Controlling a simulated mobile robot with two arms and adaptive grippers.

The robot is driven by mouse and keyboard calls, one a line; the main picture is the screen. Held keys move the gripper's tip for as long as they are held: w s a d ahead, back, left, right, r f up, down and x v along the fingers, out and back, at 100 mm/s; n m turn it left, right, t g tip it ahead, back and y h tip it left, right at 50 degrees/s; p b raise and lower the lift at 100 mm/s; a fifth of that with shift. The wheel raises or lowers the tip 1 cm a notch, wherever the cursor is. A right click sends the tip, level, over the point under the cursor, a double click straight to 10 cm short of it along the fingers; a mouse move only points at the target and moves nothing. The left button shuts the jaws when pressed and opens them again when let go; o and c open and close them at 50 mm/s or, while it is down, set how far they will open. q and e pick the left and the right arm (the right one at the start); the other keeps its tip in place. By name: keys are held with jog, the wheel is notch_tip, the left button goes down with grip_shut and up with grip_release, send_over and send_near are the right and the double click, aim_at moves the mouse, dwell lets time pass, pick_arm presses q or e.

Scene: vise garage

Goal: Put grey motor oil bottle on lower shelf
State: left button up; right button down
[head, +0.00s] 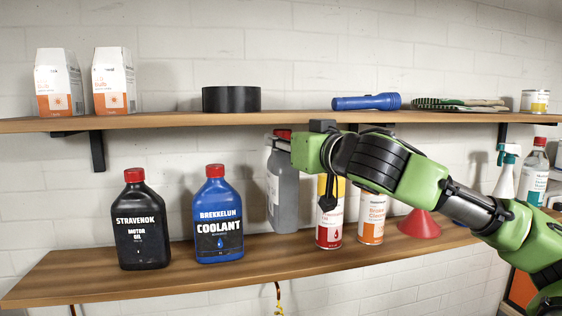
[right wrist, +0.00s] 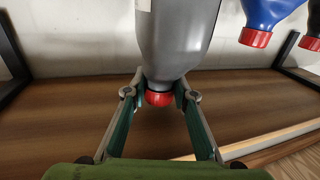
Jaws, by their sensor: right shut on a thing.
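The grey bottle (head: 284,190) has a red cap and stands roughly upright at the lower shelf (head: 190,277), right of the blue coolant bottle (head: 218,215). My right gripper (head: 285,142) is shut on it near the top. In the right wrist view the fingers (right wrist: 160,95) lie on either side of its neck and red cap, and the grey bottle (right wrist: 176,35) appears upside down. I cannot tell whether its base touches the shelf. My left gripper is not in view.
A black motor oil bottle (head: 140,222) stands at the left. Two spray cans (head: 329,225), (head: 371,222) and a red funnel (head: 419,224) stand to the right. The upper shelf (head: 200,119) runs above. The lower shelf's front strip and left end are clear.

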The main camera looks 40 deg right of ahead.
aim_at(281, 171)
jog(key=f+b, duration=0.1)
jog(key=f, duration=0.1)
jog(key=w+f+b, duration=0.1)
jog(key=f+b, duration=0.1)
jog(key=d+f+b, duration=0.1)
jog(key=f+b, duration=0.1)
jog(key=shift+w+f, duration=0.3)
jog(key=shift+f, duration=0.1)
dwell(0.4)
jog(key=shift+a+b, duration=0.1)
jog(key=shift+b, duration=0.25)
jog(key=c, duration=1.7)
grip_release()
jog(key=shift+f, duration=0.15)
jog(key=shift+s, duration=0.1)
